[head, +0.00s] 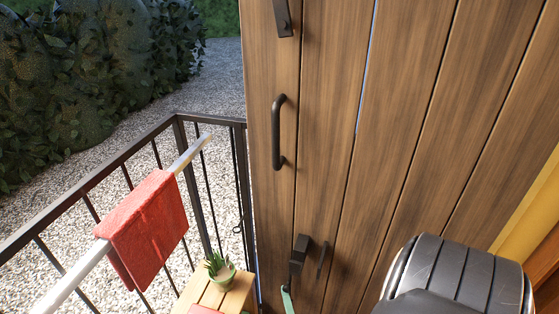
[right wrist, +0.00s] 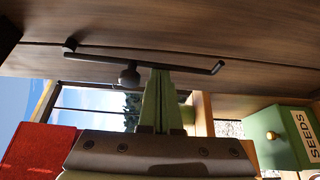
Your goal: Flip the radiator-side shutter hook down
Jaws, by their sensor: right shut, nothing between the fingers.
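The wooden shutter (head: 345,100) fills the middle of the head view. Low on it are a dark block-like fitting (head: 301,246) and a thin dark bar (head: 322,260). In the right wrist view a long dark metal bar (right wrist: 185,61) with a bent end lies along the wood, with a dark rounded knob (right wrist: 129,75) beside it. My right gripper's green fingers (right wrist: 159,74) are shut and empty, their tips close to the bar; I cannot tell whether they touch. A green fingertip (head: 287,298) shows in the head view below the block. My left gripper is not in view.
A dark fixed handle (head: 278,132) stands out higher on the shutter. To the left are a railing (head: 130,150) and a red towel (head: 150,225) on a rod. A potted plant (head: 220,272) stands on a small wooden table. A green SEEDS box (right wrist: 285,137) shows in the wrist view.

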